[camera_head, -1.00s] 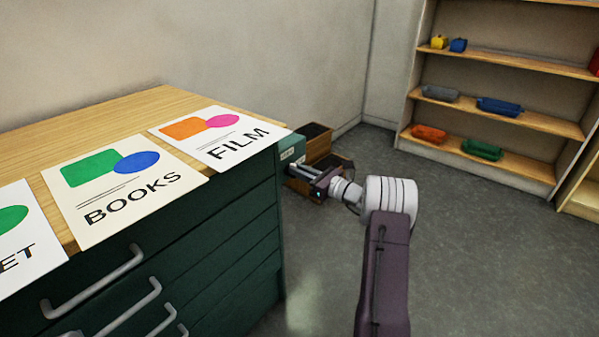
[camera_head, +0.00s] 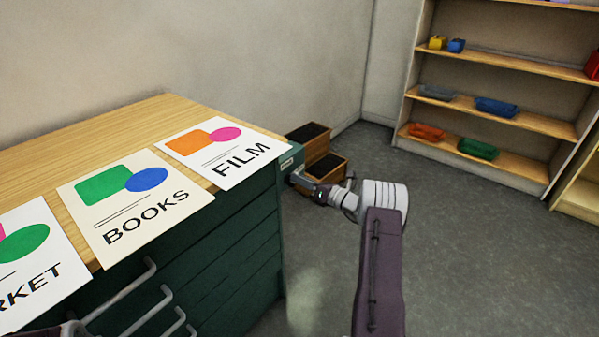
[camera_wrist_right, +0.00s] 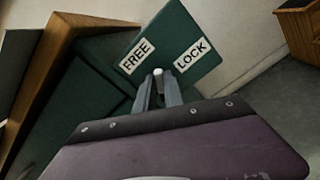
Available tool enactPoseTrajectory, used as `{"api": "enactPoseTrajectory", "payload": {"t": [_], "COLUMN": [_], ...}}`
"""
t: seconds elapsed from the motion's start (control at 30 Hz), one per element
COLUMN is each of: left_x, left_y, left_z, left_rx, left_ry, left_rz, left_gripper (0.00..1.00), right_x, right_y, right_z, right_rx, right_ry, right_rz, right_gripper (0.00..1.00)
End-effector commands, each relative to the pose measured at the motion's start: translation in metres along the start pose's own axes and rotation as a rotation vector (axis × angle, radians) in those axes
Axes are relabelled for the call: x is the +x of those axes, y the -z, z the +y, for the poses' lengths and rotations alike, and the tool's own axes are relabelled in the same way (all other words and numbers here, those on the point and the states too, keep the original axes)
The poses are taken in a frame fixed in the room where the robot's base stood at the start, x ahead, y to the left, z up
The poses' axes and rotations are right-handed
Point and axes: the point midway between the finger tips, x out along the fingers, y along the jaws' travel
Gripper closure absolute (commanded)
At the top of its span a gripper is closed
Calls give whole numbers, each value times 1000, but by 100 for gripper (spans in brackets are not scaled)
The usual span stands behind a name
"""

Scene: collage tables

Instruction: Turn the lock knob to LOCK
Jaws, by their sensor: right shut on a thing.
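The lock plate (camera_wrist_right: 190,35) is a dark green panel with a white FREE label (camera_wrist_right: 137,56) on the left and a white LOCK label (camera_wrist_right: 192,54) on the right. The pale end of the lock knob (camera_wrist_right: 158,72) shows between the labels, near their lower inner corners. My right gripper (camera_wrist_right: 158,90) is shut on the knob, its fingers on both sides. Much of the knob is hidden by the fingers. In the head view my right gripper (camera_head: 297,179) meets the end of the green drawer cabinet (camera_head: 262,200).
Posters reading BOOKS (camera_head: 130,212) and FILM (camera_head: 225,153) lie on the wooden cabinet top (camera_head: 120,130). Wooden boxes with dark insides (camera_head: 325,165) stand just behind the cabinet's end. A shelf with coloured bins (camera_head: 500,125) stands at the back right. The grey floor between is clear.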

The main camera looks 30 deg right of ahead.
Motion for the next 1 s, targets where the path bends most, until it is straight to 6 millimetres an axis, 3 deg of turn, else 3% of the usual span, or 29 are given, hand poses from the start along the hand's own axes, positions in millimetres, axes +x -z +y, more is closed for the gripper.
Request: {"api": "enactPoseTrajectory", "payload": {"t": [0.1,0.4,1.0], "left_x": [-17,-37,-55], "left_y": [2,4,6], "left_z": [0,1,1], "left_rx": [0,0,0], "left_ry": [0,0,0], "left_rz": [0,0,0], "left_gripper": [64,64,64], "right_x": [0,0,0], "right_y": [-3,0,6], "right_z": [0,-5,-12], "right_rx": [112,396,893], "right_ry": [1,1,1], "right_rz": [1,1,1], "right_gripper": [100,100,100]}}
